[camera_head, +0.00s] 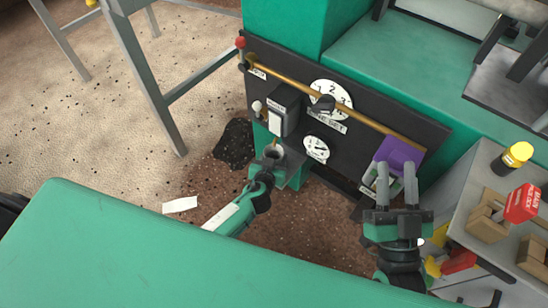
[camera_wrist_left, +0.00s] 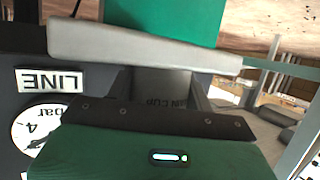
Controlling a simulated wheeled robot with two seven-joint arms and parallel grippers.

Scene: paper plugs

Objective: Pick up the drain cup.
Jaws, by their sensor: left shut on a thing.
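The drain cup (camera_head: 273,153) is a small grey cup with an open top, upright at the lower left of the black panel, below a grey box. My left gripper (camera_head: 266,170) is at it from the front and is shut on it; its fingers hide part of the cup. In the left wrist view a grey surface (camera_wrist_left: 160,84) shows close up, with partly hidden lettering that ends in "CUP". I cannot tell whether the cup is clear of its support.
The black panel (camera_head: 395,152) carries dials, a brass pipe (camera_head: 290,84) and a purple part (camera_head: 398,153). A grey bench (camera_head: 440,200) with blocks and a yellow-capped jar (camera_head: 513,157) is at right. A paper (camera_head: 180,205) and dark patch (camera_head: 235,145) lie on the floor.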

